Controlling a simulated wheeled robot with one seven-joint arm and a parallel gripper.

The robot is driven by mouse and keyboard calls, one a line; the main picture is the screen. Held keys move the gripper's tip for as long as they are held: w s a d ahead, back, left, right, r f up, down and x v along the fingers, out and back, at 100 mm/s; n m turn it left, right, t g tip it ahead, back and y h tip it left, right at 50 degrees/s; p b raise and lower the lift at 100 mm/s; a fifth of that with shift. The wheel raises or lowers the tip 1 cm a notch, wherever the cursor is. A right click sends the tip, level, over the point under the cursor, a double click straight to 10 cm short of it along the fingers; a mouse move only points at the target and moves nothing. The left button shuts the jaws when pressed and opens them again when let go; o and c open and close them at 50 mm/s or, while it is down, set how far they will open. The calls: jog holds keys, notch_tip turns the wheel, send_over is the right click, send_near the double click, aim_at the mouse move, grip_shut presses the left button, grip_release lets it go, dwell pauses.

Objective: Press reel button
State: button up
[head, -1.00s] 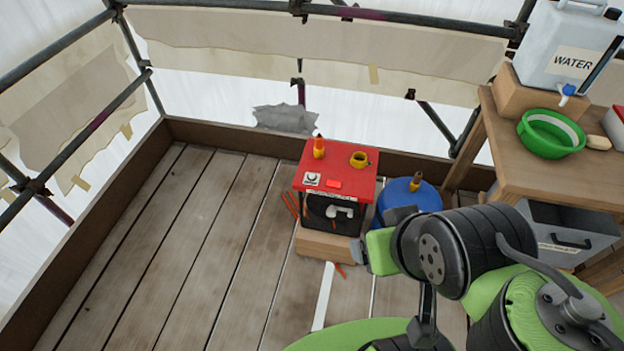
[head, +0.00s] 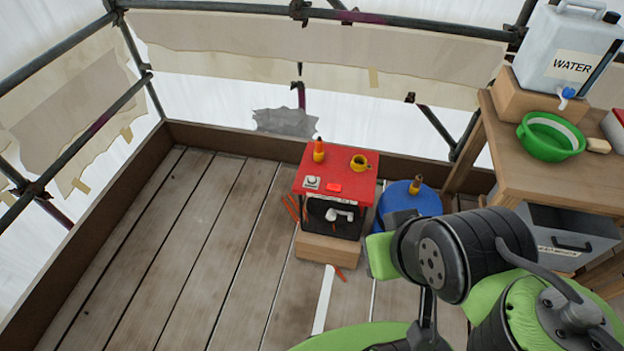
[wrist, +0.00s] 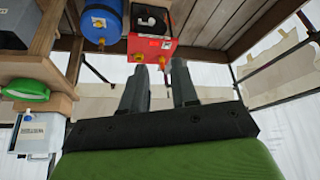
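A red-topped box (head: 345,167) with a dark front stands on a wooden block on the deck. No readable label tells which one is the reel button. The wrist view shows the box upside down (wrist: 150,47), beyond my fingertips. My gripper (wrist: 159,66) is open and empty, its two dark fingers apart and pointing toward the box, without visible contact. In the head view my arm is right of the box, and my fingers are not discernible.
A yellow-orange bottle (head: 319,150) and a yellow ring-like item (head: 359,162) stand on the box top. A blue drum (head: 409,198) is close at its right. A wooden table (head: 490,130) bears a water container (head: 565,50) and green bowl (head: 550,136). The left deck is clear.

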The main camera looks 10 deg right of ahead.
grip_shut()
dwell(1.3)
